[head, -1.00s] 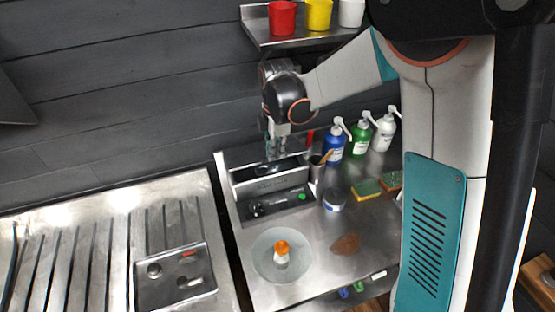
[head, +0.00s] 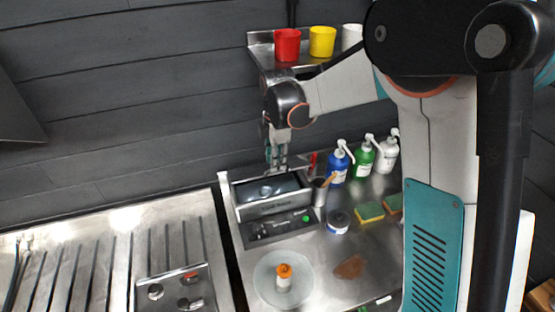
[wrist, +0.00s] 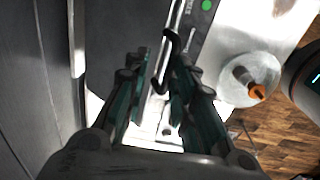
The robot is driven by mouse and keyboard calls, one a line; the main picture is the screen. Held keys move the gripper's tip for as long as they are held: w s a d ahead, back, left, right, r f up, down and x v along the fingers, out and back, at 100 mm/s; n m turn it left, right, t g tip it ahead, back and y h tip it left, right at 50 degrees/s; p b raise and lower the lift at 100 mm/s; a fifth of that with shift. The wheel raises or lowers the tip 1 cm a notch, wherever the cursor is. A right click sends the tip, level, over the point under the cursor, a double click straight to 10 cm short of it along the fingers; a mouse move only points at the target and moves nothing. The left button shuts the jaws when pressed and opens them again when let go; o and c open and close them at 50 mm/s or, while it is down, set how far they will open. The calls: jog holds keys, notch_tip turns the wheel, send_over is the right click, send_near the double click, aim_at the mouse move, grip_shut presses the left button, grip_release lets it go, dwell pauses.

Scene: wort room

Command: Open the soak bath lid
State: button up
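The soak bath (head: 276,208) is a metal box on the counter, with a dark top opening or lid surface where a small rounded shape (head: 266,190) shows. I cannot tell from the head view how far its lid stands open. My gripper (head: 276,166) points down at the bath's rear edge, partly hiding it. In the wrist view my gripper (wrist: 160,75) has its fingers apart, with a dark bent bar (wrist: 170,45) near the gap between them. I cannot tell whether they touch it.
A control panel with a green light (head: 305,218) sits before the bath. To the right stand a cup (head: 319,192), a blue bottle (head: 337,167) and other pump bottles. A shelf (head: 268,58) with cups hangs above. A clear dish with an orange-capped bottle (head: 284,277) is in front.

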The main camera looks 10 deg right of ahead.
jog(key=shift+w+a+f, duration=0.1)
jog(key=shift+w+f, duration=0.1)
jog(key=shift+w, duration=0.2)
jog(key=shift+s+r, duration=0.1)
jog(key=shift+s, duration=0.05)
notch_tip(320, 180, up, 12)
jog(key=shift+s, duration=0.3)
dwell(0.4)
